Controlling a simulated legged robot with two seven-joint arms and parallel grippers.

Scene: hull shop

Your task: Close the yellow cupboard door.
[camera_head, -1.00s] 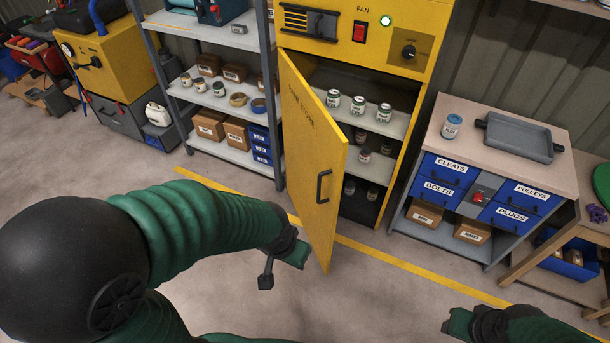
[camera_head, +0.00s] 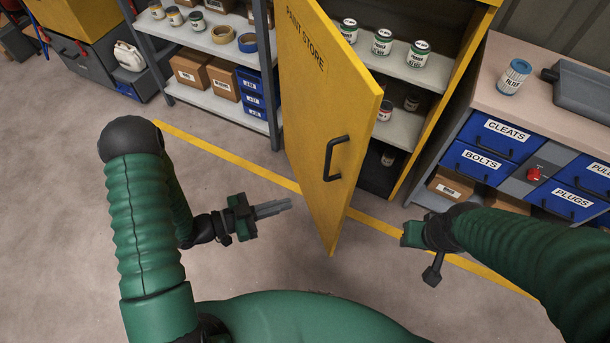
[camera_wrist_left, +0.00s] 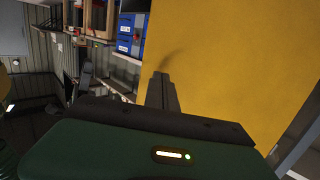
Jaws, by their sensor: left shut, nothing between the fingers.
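The yellow cupboard door (camera_head: 312,130), marked PAINT STORE, stands ajar with its black handle (camera_head: 336,158) on the outer face. The yellow cupboard (camera_head: 437,107) behind it shows open shelves of paint cans. My left gripper (camera_head: 286,206) is shut and empty, its fingers pointing right toward the outer face, left of the door's lower free edge. In the left wrist view, the door (camera_wrist_left: 235,60) fills much of the right side beyond the shut fingers (camera_wrist_left: 160,90); contact is not clear. My right gripper (camera_head: 410,235) is right of the door's free edge; its fingers cannot be made out.
A grey shelf rack (camera_head: 208,110) with cans, tape and boxes stands left of the cupboard. A workbench (camera_head: 510,105) with blue drawers stands to the right. A yellow floor line (camera_head: 230,162) runs beneath the door.

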